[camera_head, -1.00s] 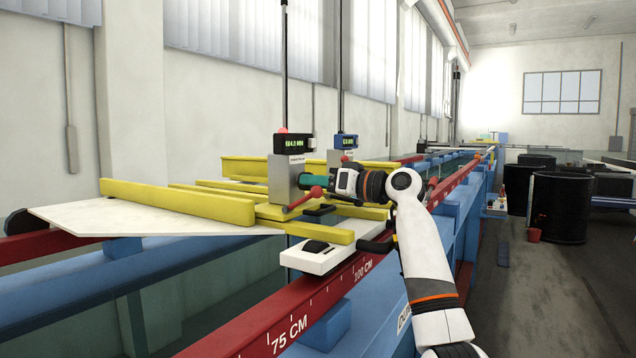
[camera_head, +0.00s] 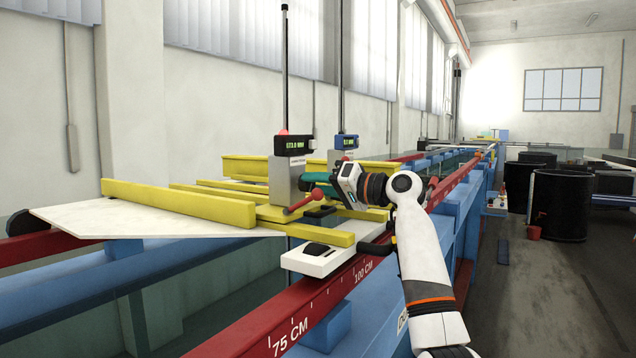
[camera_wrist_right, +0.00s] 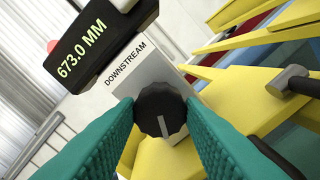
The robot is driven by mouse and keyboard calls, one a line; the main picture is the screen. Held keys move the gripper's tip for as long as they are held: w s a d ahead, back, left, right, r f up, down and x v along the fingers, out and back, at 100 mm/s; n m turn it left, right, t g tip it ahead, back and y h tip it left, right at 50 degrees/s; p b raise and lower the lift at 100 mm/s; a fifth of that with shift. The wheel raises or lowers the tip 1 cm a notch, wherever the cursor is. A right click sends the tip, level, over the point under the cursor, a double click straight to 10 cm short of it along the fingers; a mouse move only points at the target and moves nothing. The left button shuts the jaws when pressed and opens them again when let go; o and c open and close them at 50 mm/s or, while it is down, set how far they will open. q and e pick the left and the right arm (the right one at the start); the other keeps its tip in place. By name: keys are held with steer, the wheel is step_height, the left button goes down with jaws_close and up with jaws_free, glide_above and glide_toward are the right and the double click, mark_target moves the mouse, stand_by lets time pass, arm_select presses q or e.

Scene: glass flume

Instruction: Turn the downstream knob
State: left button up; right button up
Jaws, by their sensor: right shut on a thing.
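The downstream knob (camera_wrist_right: 160,110) is black and ribbed, with a pale pointer line toward the bottom of the right wrist view. It sits on a grey plate (camera_wrist_right: 124,72) labelled DOWNSTREAM. The display box (camera_wrist_right: 85,62) above it reads 673.0 MM; it also shows in the head view (camera_head: 293,145). My right gripper (camera_head: 306,181) has its teal fingers closed on both sides of the knob, tilted about its own axis. In the head view the fingers hide the knob. My left gripper is in neither view.
A second gauge with a blue-backed display (camera_head: 346,142) stands behind. A red-ended lever (camera_head: 302,201) lies just below my right gripper. Yellow beams (camera_head: 180,203) and a white panel (camera_head: 140,220) extend left. The red rail (camera_head: 320,305) runs along the flume's near side.

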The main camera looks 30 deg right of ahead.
steer(key=shift+m, duration=1.1)
steer(key=o, duration=1)
steer(key=shift+d, duration=0.15)
steer(key=shift+s, duration=0.1)
steer(key=shift+s+d+f, duration=0.15)
steer(key=shift+s, duration=0.15)
steer(key=b+v, duration=0.6)
steer(key=v, duration=0.4)
steer(key=shift+w+d, duration=0.1)
steer(key=shift+w, duration=0.05)
steer(key=shift+s+d, duration=0.3)
steer(key=shift+s, duration=0.35)
